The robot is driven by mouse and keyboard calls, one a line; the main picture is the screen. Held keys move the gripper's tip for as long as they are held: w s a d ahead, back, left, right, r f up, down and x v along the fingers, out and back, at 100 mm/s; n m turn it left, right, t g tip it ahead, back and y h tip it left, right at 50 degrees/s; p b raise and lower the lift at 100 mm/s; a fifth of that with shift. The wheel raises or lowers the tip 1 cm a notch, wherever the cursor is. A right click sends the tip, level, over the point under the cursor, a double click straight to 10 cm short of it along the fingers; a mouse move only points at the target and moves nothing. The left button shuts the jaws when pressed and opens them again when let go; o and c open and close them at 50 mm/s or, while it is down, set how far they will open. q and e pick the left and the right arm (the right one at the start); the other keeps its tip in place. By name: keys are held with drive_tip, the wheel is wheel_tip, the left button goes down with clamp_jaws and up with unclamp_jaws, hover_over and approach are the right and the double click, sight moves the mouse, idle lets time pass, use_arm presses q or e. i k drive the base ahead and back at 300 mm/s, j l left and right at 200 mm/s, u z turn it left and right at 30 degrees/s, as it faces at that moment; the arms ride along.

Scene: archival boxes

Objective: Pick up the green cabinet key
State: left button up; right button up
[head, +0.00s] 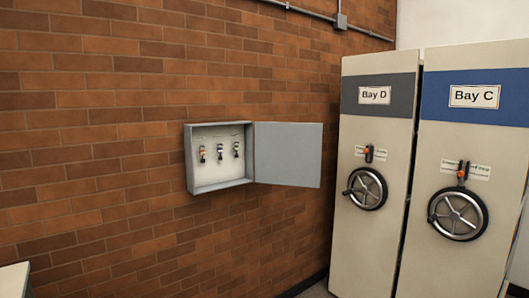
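A grey key cabinet (189,160) hangs on the brick wall, left of centre in the head view. Its door (288,154) is swung open to the right. Inside, three small keys hang side by side on the pale back panel: a left key (203,154), a middle key (221,154) and a right key (237,150). Orange and dark parts show on them. They are too small to tell clearly which one, if any, is green. Small labels above them cannot be read. Neither of my grippers is in view.
Two tall shelving bays, Bay D (375,140) and Bay C (475,140), stand at the right with black handwheels (457,214). The corner of a pale surface (14,279) shows at lower left. The wall around the cabinet is clear.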

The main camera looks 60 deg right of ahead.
sight(236, 147)
drive_tip(key=z, duration=1.75)
drive_tip(key=i+u, duration=0.1)
drive_tip(key=i, duration=0.1)
